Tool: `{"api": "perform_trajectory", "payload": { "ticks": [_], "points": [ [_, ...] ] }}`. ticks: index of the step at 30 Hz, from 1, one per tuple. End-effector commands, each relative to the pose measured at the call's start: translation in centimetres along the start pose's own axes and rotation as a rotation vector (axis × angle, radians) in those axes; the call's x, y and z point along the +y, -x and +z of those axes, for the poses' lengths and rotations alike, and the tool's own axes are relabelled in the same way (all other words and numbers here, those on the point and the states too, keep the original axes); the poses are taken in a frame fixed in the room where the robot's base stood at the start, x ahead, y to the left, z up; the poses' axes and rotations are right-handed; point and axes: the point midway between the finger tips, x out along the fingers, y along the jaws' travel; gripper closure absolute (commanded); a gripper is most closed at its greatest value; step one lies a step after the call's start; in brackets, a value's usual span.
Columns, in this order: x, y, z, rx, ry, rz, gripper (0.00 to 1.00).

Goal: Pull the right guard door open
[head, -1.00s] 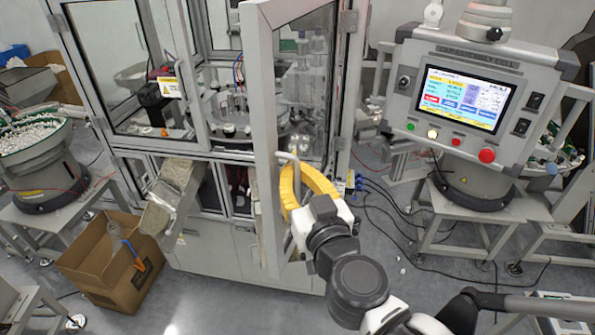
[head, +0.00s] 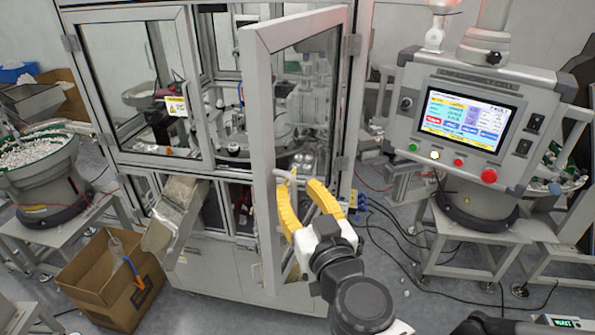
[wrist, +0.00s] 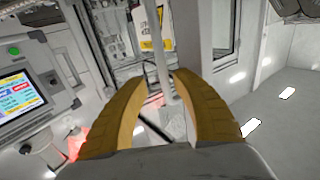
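The right guard door (head: 262,150) of the cell stands swung outward in the head view, its hinge side on the cell's right post and its free edge toward me. Its grey handle (head: 286,174) is on the free-edge frame, partly hidden by my gripper. My gripper (head: 297,185) is at the handle with its two yellow fingers spread apart. In the wrist view my gripper (wrist: 164,82) has a gap between its fingertips, and a grey upright bar (wrist: 158,48), likely the handle, lines up with that gap. I cannot tell whether a finger touches it.
The left guard door (head: 190,110) looks shut. A control panel (head: 400,125) on a post stands to the right. A cardboard box (head: 130,295) and a bowl feeder (head: 45,190) are at the left. Cables (head: 400,240) lie on the floor at right.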

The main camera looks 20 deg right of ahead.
Motion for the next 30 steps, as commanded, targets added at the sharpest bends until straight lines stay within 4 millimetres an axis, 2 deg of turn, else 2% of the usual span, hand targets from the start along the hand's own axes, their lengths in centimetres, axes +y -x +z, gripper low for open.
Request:
{"api": "perform_trajectory", "payload": {
  "ticks": [5,18,24,30],
  "points": [
    [0.0,0.1,-1.7,0.000,0.000,0.000,0.68],
    [-0.2,0.3,-7.9,0.001,0.000,-0.002,0.68],
    [-0.3,0.3,-9.3,0.001,0.000,-0.003,0.68],
    [-0.3,0.3,-9.5,0.001,0.001,-0.003,0.68]
  ]
}}
